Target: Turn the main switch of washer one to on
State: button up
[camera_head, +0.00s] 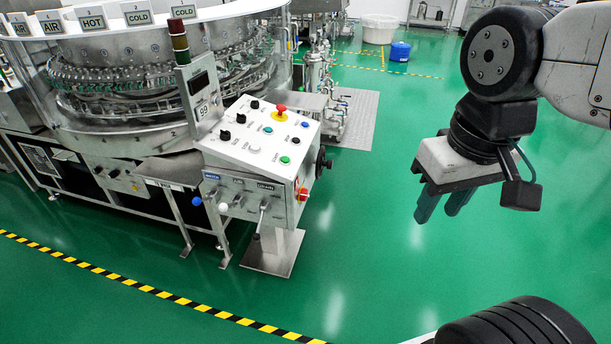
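The washer (160,80) is a large round steel machine with bottles around its carousel, at the left of the view. Its white control box (255,150) stands on a post at the machine's near right. A small red and yellow rotary switch (302,194) sits low on the box's right side; I cannot read its label or setting. The sloped top carries a red and yellow mushroom button (281,113), black knobs and coloured buttons. My gripper (443,207) hangs right of the box, well apart from it, fingers pointing down. Its two dark green fingers are apart and empty.
A black handwheel (323,163) sticks out of the box's right side above the switch. Valve levers (262,213) project from its front. Yellow-black tape (180,300) crosses the floor in front. The green floor (370,240) between box and gripper is clear.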

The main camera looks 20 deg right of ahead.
aim_at(304, 193)
jog(key=u, duration=0.55)
jog(key=k, duration=0.65)
jog(key=u, duration=0.65)
jog(key=i, duration=0.7)
jog(key=z, duration=0.5)
jog(key=i, duration=0.75)
jog(key=z, duration=0.8)
jog(key=i, duration=0.35)
jog(key=z, duration=0.3)
